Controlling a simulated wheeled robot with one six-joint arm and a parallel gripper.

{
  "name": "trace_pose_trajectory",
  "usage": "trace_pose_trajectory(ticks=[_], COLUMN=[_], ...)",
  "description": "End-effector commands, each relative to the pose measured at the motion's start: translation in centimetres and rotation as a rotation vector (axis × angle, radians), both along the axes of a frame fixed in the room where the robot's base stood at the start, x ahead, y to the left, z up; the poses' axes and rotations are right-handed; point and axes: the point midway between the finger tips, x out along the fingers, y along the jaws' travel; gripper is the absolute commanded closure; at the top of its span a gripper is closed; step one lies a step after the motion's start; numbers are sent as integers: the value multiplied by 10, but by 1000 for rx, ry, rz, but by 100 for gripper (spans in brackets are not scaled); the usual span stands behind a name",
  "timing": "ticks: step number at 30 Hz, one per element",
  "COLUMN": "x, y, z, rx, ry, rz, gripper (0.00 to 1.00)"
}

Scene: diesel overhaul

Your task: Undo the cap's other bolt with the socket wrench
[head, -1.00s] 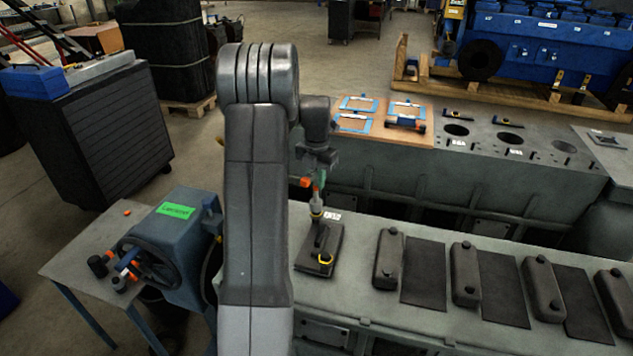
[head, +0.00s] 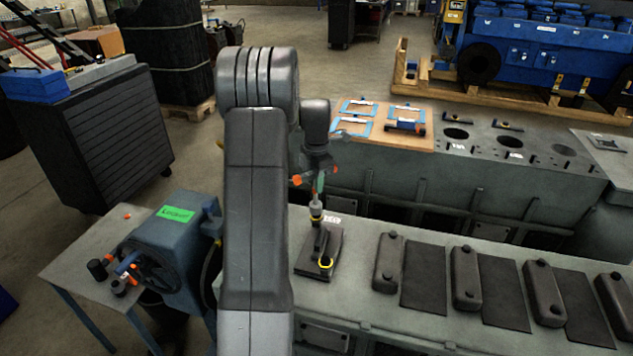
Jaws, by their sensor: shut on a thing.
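The dark cap (head: 318,243) lies on a dark flat plate (head: 304,268) on the grey engine block. My gripper (head: 317,176) is above the cap's far end, shut on the socket wrench (head: 316,208), which points down. Orange parts show on both sides of the grip. The wrench's lower end meets the far end of the cap, where a yellow ring shows. The bolt under it is hidden.
Dark covers (head: 388,263) stand in a row to the right on the block (head: 420,325). Behind is another grey block with a wooden board (head: 385,140) holding blue frames. A side table (head: 75,262) with a blue machine is at the left.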

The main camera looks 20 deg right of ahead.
Motion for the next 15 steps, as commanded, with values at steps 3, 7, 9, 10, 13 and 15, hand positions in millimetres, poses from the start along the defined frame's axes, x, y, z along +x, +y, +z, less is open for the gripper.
trace_pose_trajectory(ticks=[3, 7, 9, 10, 13, 15], x=[0, 0, 0, 0, -1, -1], y=[0, 0, 0, 0, 0, 0], z=[1, 1, 1, 1, 1, 1], rx=[-1, 0, 0, 0, 0, 1], ry=[-1, -1, -2, -2, -2, -2], rz=[-76, -160, -206, -226, -291, -336], gripper=[100, 100, 100, 100, 100, 100])
